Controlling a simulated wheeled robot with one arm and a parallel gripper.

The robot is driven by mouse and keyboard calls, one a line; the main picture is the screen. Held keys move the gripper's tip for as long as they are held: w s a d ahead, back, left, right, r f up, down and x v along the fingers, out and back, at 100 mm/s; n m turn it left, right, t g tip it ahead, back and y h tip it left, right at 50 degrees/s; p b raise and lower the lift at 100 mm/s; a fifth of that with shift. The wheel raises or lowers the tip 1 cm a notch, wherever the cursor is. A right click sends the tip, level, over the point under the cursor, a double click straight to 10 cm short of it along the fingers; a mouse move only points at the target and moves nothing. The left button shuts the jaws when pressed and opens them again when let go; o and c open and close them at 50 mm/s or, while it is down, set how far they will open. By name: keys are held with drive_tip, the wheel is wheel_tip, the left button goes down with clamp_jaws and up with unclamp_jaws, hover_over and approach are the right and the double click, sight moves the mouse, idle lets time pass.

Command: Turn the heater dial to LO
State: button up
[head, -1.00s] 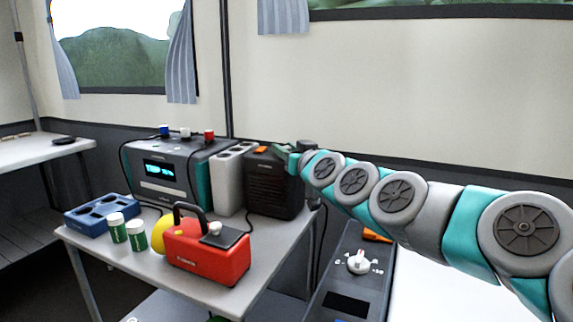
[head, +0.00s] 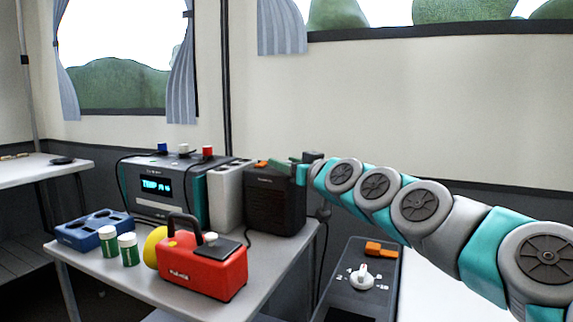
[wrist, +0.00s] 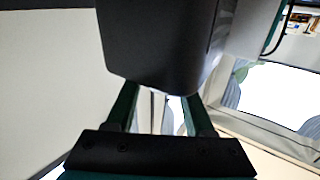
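A white dial (head: 362,278) with small marks around it sits on top of a low dark grey unit (head: 350,300) at the lower right in the head view. An orange switch (head: 381,249) lies behind the dial on the same unit. My gripper (head: 308,158) is up behind the dial, by the right rear corner of a black grilled box, well apart from the dial. In the wrist view my gripper (wrist: 160,105) has its fingers apart, with a dark block (wrist: 157,40) just beyond them. No dial shows in the wrist view.
The black grilled box (head: 272,205) stands on a grey table (head: 262,285) beside a white box (head: 228,188) and a grey appliance (head: 150,212). A red case (head: 205,275), green jars (head: 128,250) and a blue tray (head: 92,230) stand in front. The space above the dial is clear.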

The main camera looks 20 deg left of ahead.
drive_tip(key=shift+o, duration=0.6)
drive_tip(key=v, duration=0.7)
drive_tip(key=shift+s+d, duration=0.25)
drive_tip(key=shift+d, duration=0.1)
